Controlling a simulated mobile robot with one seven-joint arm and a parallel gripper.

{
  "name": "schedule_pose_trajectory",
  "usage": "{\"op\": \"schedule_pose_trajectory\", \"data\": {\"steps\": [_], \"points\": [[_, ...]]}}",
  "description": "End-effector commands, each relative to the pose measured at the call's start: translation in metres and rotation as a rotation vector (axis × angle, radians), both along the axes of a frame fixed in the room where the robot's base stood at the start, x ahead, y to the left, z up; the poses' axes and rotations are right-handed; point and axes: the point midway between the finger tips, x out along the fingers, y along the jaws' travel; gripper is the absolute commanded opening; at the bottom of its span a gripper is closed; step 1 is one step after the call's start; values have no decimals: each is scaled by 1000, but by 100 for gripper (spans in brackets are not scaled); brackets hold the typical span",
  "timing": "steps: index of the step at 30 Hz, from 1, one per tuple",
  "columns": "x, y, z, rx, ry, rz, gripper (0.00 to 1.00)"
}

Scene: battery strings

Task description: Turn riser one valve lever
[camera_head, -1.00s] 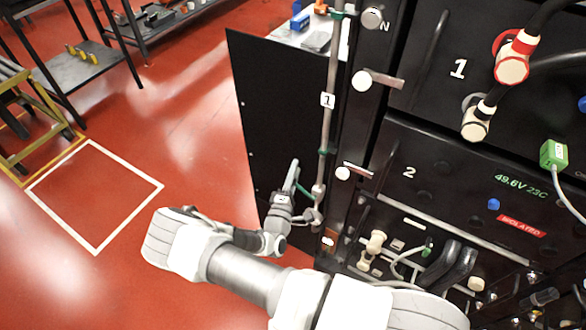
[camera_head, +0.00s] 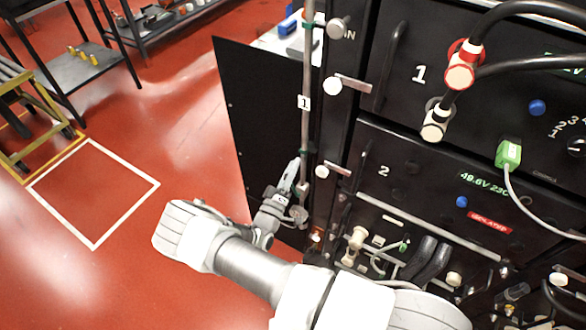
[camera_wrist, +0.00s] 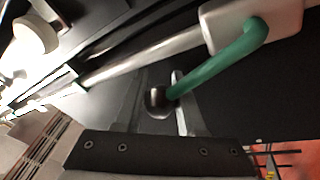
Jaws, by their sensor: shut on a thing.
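Riser one is a slim grey vertical pipe (camera_head: 307,80) with a white "1" tag (camera_head: 304,102), at the left edge of the black rack. My gripper (camera_head: 283,195) is low beside this pipe in the head view. In the wrist view, the valve's green lever (camera_wrist: 225,60) bends out from a pale valve body (camera_wrist: 250,14) on the pipe (camera_wrist: 140,60). The lever's end reaches between the fingers of my gripper (camera_wrist: 165,108), which are shut on it. A dark round end shows between the fingers. The grip is too small to make out in the head view.
The black rack (camera_head: 400,150) with handles, cables and plugs stands close on the right. A black panel (camera_head: 250,130) stands behind the pipe. Red floor with a white outlined square (camera_head: 93,192) is clear on the left. A yellow frame (camera_head: 35,120) and a shelf (camera_head: 80,65) stand beyond.

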Motion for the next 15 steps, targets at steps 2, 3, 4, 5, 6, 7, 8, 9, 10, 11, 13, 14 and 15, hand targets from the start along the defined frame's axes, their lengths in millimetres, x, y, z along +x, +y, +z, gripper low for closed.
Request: {"op": "schedule_pose_trajectory", "data": {"steps": [2, 3, 4, 5, 6, 7, 8, 9, 10, 11, 13, 14, 15], "points": [[0, 0, 2, 6, -8, 0, 0], [0, 0, 2, 9, -9, 0, 0], [0, 0, 2, 10, -10, 0, 0], [0, 0, 2, 11, -11, 0, 0], [0, 0, 2, 11, -10, -1, 0], [0, 0, 2, 12, -11, -1, 0], [0, 0, 2, 11, -10, -1, 0], [0, 0, 2, 11, -10, -1, 0], [0, 0, 2, 11, -10, -1, 0], [0, 0, 2, 11, -10, -1, 0], [0, 0, 2, 11, -10, -1, 0], [0, 0, 2, 11, -10, -1, 0], [0, 0, 2, 11, -10, -1, 42]]}}
